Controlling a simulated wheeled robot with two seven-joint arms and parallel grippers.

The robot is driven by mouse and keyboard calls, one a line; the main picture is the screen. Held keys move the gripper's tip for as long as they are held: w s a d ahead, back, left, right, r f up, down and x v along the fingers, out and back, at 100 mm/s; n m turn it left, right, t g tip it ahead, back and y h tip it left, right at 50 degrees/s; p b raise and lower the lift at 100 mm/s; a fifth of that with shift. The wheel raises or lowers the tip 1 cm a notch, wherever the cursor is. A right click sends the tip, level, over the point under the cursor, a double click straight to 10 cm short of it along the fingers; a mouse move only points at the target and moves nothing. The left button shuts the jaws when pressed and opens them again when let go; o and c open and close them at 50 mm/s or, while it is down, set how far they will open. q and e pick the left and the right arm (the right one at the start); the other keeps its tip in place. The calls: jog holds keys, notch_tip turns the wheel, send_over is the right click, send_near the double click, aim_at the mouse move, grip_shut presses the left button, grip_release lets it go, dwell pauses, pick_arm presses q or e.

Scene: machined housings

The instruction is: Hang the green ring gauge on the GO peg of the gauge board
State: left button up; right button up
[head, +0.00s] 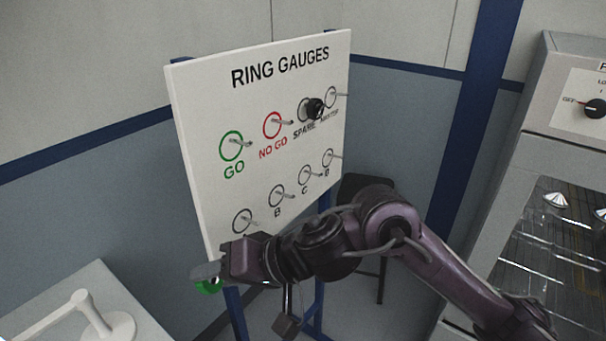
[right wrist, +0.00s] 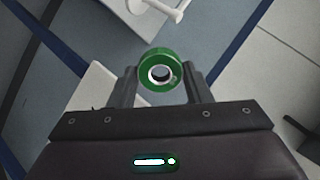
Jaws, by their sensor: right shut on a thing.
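The green ring gauge (right wrist: 161,66) is held between the fingers of my right gripper (right wrist: 161,86), its hole facing the wrist camera. In the head view only a green part of the ring (head: 208,287) shows below my right gripper (head: 207,273), in front of the board's lower left corner. The white gauge board (head: 205,100) stands upright, titled RING GAUGES. The GO peg (head: 240,143) sticks out from a green printed circle at upper left and is bare. The held ring is below the GO peg and apart from it. My left gripper is out of view.
The NO GO peg (head: 283,122) is bare, right of GO. A dark ring gauge (head: 315,108) hangs on the SPARE peg. Lower pegs are bare. A white table (head: 60,300) with a white stand (head: 108,327) is at lower left. An oven-like cabinet (head: 570,150) is at right.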

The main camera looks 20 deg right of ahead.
jog(key=w+d+r+m+t, duration=0.2)
jog(key=d+r+t, duration=0.2)
jog(key=d+r, duration=0.3)
jog(key=w+d+r+m+t+p, duration=0.1)
jog(key=w+d+r+m+t, duration=0.1)
jog(key=d+r, duration=0.5)
jog(key=d+m+t, duration=0.1)
jog(key=t, duration=0.1)
jog(key=shift+w+r+t, duration=0.15)
jog(key=shift+r+t, duration=0.25)
jog(key=p+x, duration=0.3)
jog(key=x, duration=0.7)
jog(key=shift+w+f+p, duration=0.2)
jog(key=shift+f+p, duration=0.1)
jog(key=shift+f, duration=0.1)
jog(key=shift+a, duration=0.15)
